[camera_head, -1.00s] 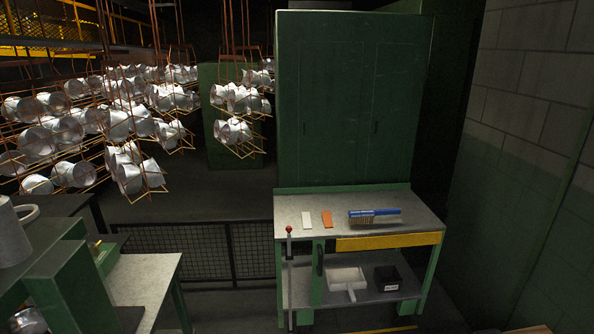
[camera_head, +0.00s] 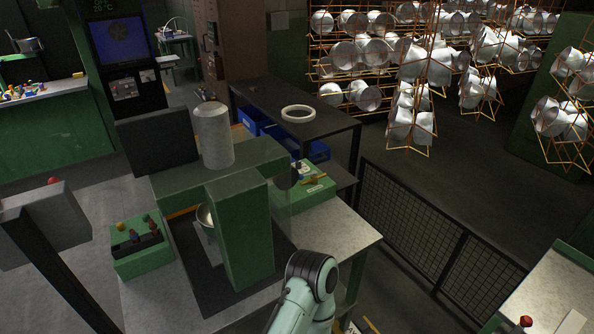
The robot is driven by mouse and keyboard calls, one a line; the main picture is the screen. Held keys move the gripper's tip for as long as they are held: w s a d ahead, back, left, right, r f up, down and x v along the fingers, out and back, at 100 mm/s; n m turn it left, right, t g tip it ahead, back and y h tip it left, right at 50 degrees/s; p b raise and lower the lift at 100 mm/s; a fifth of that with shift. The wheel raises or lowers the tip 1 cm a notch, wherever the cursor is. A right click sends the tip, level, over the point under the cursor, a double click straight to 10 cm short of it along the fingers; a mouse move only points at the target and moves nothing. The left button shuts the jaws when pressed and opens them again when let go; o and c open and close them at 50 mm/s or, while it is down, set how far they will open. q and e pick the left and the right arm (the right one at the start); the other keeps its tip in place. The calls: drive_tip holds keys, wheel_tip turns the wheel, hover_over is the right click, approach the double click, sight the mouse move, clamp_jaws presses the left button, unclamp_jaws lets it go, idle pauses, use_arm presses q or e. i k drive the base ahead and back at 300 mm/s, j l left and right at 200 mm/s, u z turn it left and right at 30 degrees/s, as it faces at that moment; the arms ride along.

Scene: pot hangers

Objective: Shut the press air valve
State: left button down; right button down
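The press (camera_head: 240,225) is a green frame with a pale grey cylinder (camera_head: 213,135) on top, standing on a grey-topped table (camera_head: 345,240). The lever lies roughly level, and I cannot tell whether the valve is open or shut. One of my arms shows at the bottom centre, in front of the table's edge. Neither gripper is in view.
A control box (camera_head: 140,248) with coloured buttons stands left of the press. A dark table (camera_head: 290,105) with a white ring (camera_head: 298,114) is behind. A mesh fence (camera_head: 420,225) runs at the right, with pots (camera_head: 425,72) hanging beyond. Open floor lies at the left.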

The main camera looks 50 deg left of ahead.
sight(307, 175)
drive_tip(key=i+u, duration=0.3)
drive_tip(key=i, duration=0.3)
drive_tip(key=i+u, duration=0.25)
drive_tip(key=i, duration=0.4)
drive_tip(key=u, duration=0.4)
